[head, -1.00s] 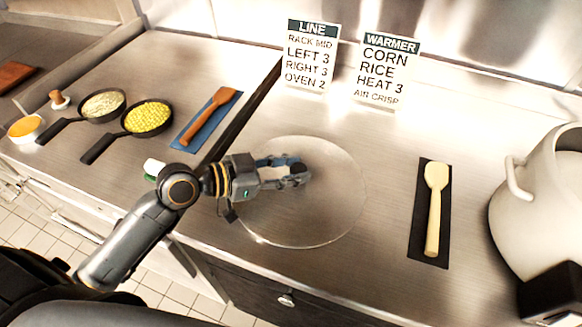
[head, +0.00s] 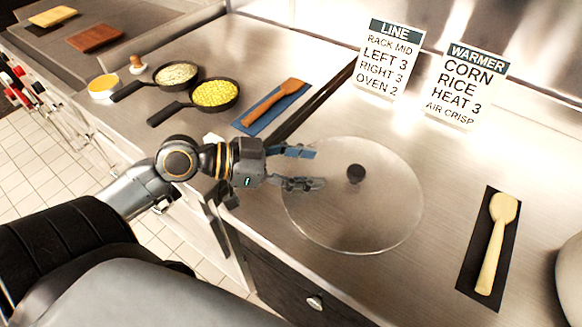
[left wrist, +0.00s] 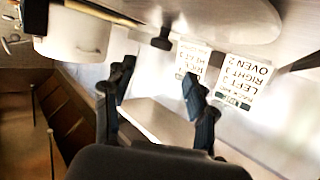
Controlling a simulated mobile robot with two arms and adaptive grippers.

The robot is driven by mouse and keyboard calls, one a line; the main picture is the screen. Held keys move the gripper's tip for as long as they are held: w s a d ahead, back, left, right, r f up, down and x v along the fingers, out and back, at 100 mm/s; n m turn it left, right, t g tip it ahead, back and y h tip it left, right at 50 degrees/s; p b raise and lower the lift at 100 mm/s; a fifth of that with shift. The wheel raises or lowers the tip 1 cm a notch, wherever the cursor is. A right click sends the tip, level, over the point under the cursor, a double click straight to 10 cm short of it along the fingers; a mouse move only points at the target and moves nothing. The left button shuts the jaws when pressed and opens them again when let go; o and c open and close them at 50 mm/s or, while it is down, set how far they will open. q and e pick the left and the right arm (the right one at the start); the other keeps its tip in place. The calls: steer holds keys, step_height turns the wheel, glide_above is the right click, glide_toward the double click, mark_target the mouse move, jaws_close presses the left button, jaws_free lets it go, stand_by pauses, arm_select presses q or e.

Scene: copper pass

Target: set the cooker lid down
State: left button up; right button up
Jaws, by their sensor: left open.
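The clear round cooker lid (head: 375,215) lies flat on the steel counter, its dark knob (head: 355,174) pointing up. My left gripper (head: 315,168) is open and empty, left of the knob. Its fingers reach over the lid's left side, apart from the knob. In the left wrist view, which is upside down, the lid (left wrist: 225,15) and its knob (left wrist: 161,40) show beyond the open left gripper (left wrist: 158,88). My right gripper is not in view.
A cream spatula (head: 493,250) on a dark mat lies right of the lid. A white pot (head: 571,275) stands at the right edge. A brown spatula (head: 275,100) and two pans, one with yellow corn (head: 215,93), lie to the left. Signs (head: 388,60) stand behind.

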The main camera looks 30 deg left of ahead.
arm_select(q)
steer(key=shift+v, duration=1.55)
